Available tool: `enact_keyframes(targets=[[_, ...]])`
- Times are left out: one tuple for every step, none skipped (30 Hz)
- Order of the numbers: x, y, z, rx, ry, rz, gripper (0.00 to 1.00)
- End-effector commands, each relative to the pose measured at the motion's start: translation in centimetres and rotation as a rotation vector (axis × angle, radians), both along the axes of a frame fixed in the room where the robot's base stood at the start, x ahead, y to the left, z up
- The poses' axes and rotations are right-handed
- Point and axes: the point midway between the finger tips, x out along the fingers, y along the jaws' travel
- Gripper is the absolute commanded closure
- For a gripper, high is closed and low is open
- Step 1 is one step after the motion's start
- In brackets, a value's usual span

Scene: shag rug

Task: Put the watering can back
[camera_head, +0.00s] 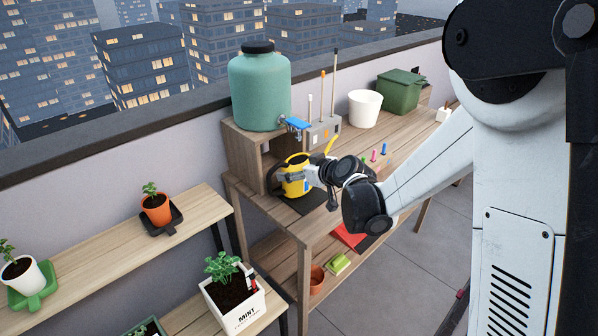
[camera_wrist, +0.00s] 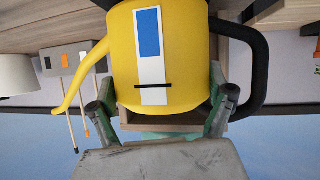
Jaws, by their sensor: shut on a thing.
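The yellow watering can (camera_head: 296,181) is at the left end of the wooden workbench, over a dark mat (camera_head: 303,203) below the green water tank's tap. I cannot tell whether its base touches the mat. My gripper (camera_head: 311,178) is shut on the can's body from the right. In the wrist view the can (camera_wrist: 190,75) appears upside down between the two fingers of my gripper (camera_wrist: 162,112). It has a white strip with a blue block on its side, a black handle (camera_wrist: 258,70) on the right and a yellow spout on the left.
The green tank (camera_head: 260,90) stands on a wooden stand behind the can, its blue tap (camera_head: 295,123) close above. A grey tool holder (camera_head: 323,132), white pot (camera_head: 364,108) and green bin (camera_head: 400,91) stand further along. A mint planter (camera_head: 233,297) is at lower left.

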Motion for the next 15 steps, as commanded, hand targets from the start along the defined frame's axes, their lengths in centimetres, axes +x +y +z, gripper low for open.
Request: enact_keyframes(targets=[[0.04, -0.01, -0.51, 0.001, -0.001, -0.001, 0.69], [0.05, 0.00, -0.64, 0.001, -0.001, -0.001, 0.69], [0.03, -0.01, -0.71, 0.001, -0.001, -0.001, 0.69], [0.02, 0.00, -0.72, 0.001, -0.001, -0.001, 0.69], [0.02, 0.00, -0.69, 0.001, -0.001, -0.001, 0.69], [0.02, -0.02, -0.66, 0.001, -0.001, -0.001, 0.69], [0.02, -0.02, -0.66, 0.001, -0.001, -0.001, 0.69], [0.02, -0.01, -0.65, 0.001, -0.001, -0.001, 0.69], [0.02, -0.02, -0.66, 0.001, -0.001, -0.001, 0.69], [0.01, -0.02, -0.68, 0.001, -0.001, -0.001, 0.69], [0.01, -0.01, -0.73, 0.001, -0.001, -0.001, 0.69], [0.00, -0.02, -0.84, 0.001, -0.001, -0.001, 0.69], [0.00, -0.01, -0.92, 0.001, -0.001, -0.001, 0.69], [0.01, -0.02, -1.00, 0.001, -0.001, -0.001, 0.69], [-0.01, -0.02, -0.97, 0.000, 0.000, 0.000, 0.08]])
